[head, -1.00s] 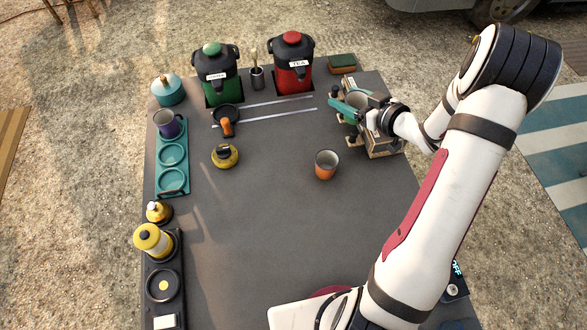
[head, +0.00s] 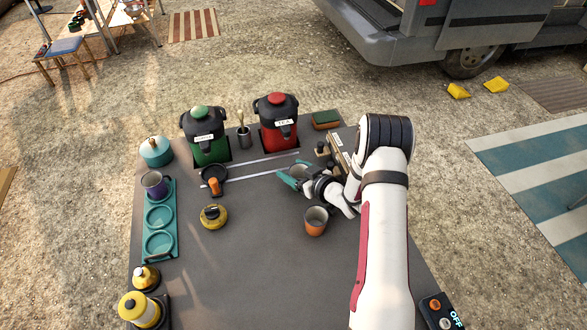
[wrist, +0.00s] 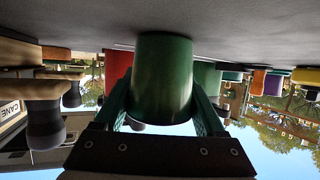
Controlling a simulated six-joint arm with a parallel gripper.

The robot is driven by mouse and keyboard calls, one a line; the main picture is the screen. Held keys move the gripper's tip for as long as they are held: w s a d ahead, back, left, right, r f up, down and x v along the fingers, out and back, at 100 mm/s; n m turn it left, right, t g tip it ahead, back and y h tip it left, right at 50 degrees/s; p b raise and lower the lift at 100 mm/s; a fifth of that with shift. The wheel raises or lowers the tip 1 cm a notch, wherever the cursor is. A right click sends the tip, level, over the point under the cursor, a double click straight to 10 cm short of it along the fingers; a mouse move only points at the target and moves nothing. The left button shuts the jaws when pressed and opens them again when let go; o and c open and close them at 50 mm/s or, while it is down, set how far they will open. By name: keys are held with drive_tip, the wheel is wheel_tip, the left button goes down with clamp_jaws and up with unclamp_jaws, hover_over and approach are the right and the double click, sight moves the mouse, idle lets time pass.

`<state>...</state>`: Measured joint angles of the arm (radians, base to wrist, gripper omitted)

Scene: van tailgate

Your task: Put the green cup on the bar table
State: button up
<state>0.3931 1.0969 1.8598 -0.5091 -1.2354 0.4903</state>
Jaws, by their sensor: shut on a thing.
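The green cup (wrist: 162,75) fills the middle of the wrist view, which is upside down. My gripper (head: 293,177) is shut around its side with teal fingers. In the head view the cup's open top (head: 298,171) shows between the fingers, roughly upright, over the dark worktop (head: 270,270). Whether its base touches the worktop is hard to tell. A wooden table (head: 105,20) with small items stands apart on the ground at the upper left; it may be the bar table.
An orange cup (head: 316,221) stands close below my gripper. The wooden rack (head: 342,146) is to its right. Green (head: 207,140) and red (head: 278,125) urns stand at the back. A stool (head: 61,48) stands by the wooden table.

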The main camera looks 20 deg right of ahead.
drive_tip(key=o, duration=1.4)
drive_tip(key=shift+c, duration=0.2)
drive_tip(key=shift+s+d+r, duration=0.15)
drive_tip(key=shift+s+r, duration=0.05)
drive_tip(key=shift+r, duration=0.1)
drive_tip(key=v, duration=1.1)
drive_tip(key=shift+s+d+r, duration=0.1)
drive_tip(key=shift+d, duration=0.05)
drive_tip(key=s+d+r+m+g+h, duration=0.2)
drive_tip(key=s+r+m+g+h, duration=0.45)
drive_tip(key=r, duration=0.35)
drive_tip(key=s+a+r+m+g+y, duration=0.1)
drive_tip(key=s+a+r+m+g, duration=0.1)
drive_tip(key=s+a, duration=0.6)
drive_tip(key=s+a+r+m+g+y, duration=0.1)
drive_tip(key=s+a, duration=0.6)
drive_tip(key=s, duration=0.8)
wheel_tip(320, 180, up, 2)
drive_tip(key=g+y, duration=0.1)
drive_tip(key=g, duration=0.2)
drive_tip(key=shift+s+a+m, duration=0.15)
drive_tip(key=shift+a+m, duration=0.2)
drive_tip(key=shift+a, duration=0.05)
